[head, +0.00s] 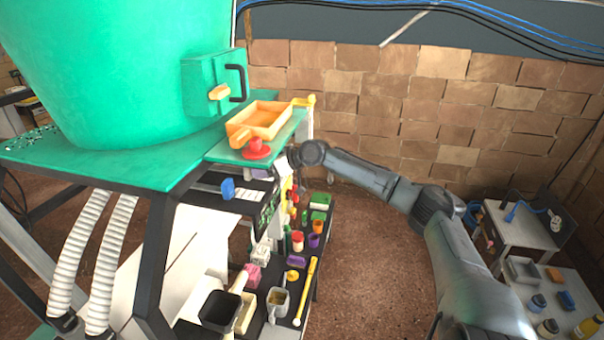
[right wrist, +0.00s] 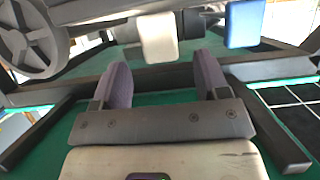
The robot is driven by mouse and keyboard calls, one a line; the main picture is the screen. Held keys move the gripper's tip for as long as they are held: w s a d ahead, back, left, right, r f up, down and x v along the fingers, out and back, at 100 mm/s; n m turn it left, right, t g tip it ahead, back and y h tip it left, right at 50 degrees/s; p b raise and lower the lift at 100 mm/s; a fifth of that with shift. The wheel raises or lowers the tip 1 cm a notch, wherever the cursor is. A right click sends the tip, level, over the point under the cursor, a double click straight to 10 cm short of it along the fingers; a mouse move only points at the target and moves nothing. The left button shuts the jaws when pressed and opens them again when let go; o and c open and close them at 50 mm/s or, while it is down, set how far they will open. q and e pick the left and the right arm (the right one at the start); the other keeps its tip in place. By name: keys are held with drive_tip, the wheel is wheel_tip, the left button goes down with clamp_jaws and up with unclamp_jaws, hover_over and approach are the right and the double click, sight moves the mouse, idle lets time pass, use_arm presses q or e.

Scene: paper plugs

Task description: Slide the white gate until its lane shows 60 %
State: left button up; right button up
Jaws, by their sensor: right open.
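The white gate's handle (right wrist: 158,38) is a pale rounded block in the right wrist view, on a dark slide. My right gripper (right wrist: 162,68) is open, its two grey-purple fingers apart below the handle in the picture. The handle lies in line with the gap between the fingertips; I cannot tell whether either finger touches it. A blue gate handle (right wrist: 244,23) is to the right, outside the fingers. My left gripper is out of view.
A green shelf above carries an orange tray (head: 262,119) and a red knob (head: 256,148). A big green tub (head: 120,60) stands left. Below, a black bench holds cups, blocks and a yellow rod (head: 306,291). The floor right of it is clear.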

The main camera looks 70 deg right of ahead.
drive_tip(key=shift+s+d+f, duration=0.1)
drive_tip(key=shift+s+f, duration=0.05)
drive_tip(key=shift+s, duration=0.95)
drive_tip(key=s+d, duration=0.1)
drive_tip(key=s, duration=0.8)
drive_tip(key=shift+b, duration=0.4)
drive_tip(key=shift+s, duration=0.1)
